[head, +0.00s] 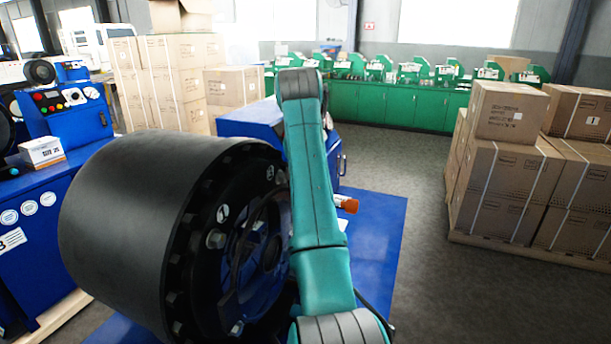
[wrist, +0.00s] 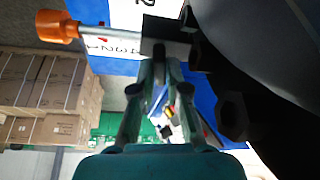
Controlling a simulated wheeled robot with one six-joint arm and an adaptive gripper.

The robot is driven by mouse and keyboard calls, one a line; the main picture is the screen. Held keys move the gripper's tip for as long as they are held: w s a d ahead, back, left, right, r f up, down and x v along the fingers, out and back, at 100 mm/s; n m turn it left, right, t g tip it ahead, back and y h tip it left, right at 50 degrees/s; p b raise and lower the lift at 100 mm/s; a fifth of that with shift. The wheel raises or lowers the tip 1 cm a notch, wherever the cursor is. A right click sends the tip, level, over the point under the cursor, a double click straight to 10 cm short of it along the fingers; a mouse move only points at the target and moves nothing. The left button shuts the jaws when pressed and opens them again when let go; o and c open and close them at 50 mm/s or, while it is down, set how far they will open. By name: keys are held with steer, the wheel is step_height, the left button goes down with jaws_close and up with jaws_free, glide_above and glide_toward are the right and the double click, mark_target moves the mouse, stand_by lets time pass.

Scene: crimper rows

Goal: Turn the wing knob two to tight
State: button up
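A large black drum-shaped head (head: 150,225) fills the left half of the head view. Bolts ring its face, and a label "1" (head: 222,213) shows on it. I cannot pick out wing knob two in either view. My teal arm hides the right side of the face. In the wrist view, my gripper (wrist: 158,68) has its fingers converging beside a dark block. Whether they grip it is unclear. A dark hex-shaped piece (wrist: 232,116) is to the right, apart from the fingers. The drum (wrist: 265,45) fills the upper right.
An orange-capped rod (wrist: 57,27) runs to the dark block; its orange end (head: 347,205) shows beside my arm. A blue control cabinet (head: 70,125) stands left. Stacked cartons (head: 505,165) stand right, with open grey floor (head: 430,260) before them. Green machines line the back.

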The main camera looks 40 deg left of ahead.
steer(key=o, duration=0.3)
step_height(320, 180, up, 10)
stand_by(0.6)
